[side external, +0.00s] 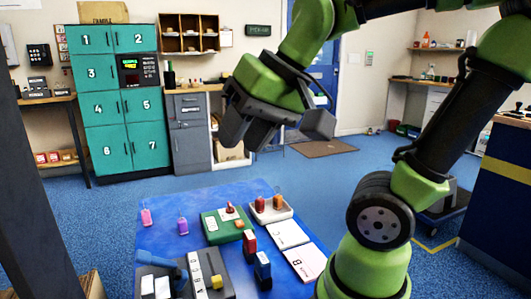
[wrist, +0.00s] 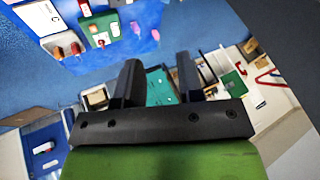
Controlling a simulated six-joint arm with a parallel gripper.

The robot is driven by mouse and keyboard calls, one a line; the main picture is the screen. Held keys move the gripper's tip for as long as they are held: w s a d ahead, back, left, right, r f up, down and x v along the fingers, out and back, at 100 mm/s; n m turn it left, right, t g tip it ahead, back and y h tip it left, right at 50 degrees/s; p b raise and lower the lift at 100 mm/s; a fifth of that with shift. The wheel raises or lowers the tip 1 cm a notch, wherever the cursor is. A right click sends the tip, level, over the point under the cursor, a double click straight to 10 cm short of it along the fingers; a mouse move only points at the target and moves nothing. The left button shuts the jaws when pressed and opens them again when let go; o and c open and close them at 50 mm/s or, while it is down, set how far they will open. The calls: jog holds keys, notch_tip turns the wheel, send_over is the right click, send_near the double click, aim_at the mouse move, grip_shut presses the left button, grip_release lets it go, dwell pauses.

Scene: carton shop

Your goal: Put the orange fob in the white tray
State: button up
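The white tray (side external: 283,214) is at the back right of the blue table. Two small fobs stand in or over it: a reddish one (side external: 260,204) at left and an orange-looking one (side external: 277,203) at right. I take the right one as the orange fob, though the colours are close. The wrist view shows the tray (wrist: 64,41) at upper left, with the two fobs on it. My gripper (side external: 272,133) is high above the table's back part, apart from everything. Its fingers are spread and empty, as the wrist view also shows (wrist: 158,63).
A green tray (side external: 212,238) with a red item stands left of the white tray. A pink fob (side external: 146,217) and a purple fob (side external: 183,226) stand farther left. Red (side external: 249,247) and blue (side external: 262,270) blocks and white cards (side external: 288,235) lie nearer.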

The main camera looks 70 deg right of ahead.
jog(key=s, duration=0.1)
jog(key=s+a+f+n, duration=0.1)
jog(key=s+a+n, duration=0.1)
jog(key=s, duration=0.1)
jog(key=shift+a+f+t+y, duration=0.2)
jog(key=shift+f+t+y, duration=0.1)
jog(key=shift+t+y, duration=0.1)
dwell(0.9)
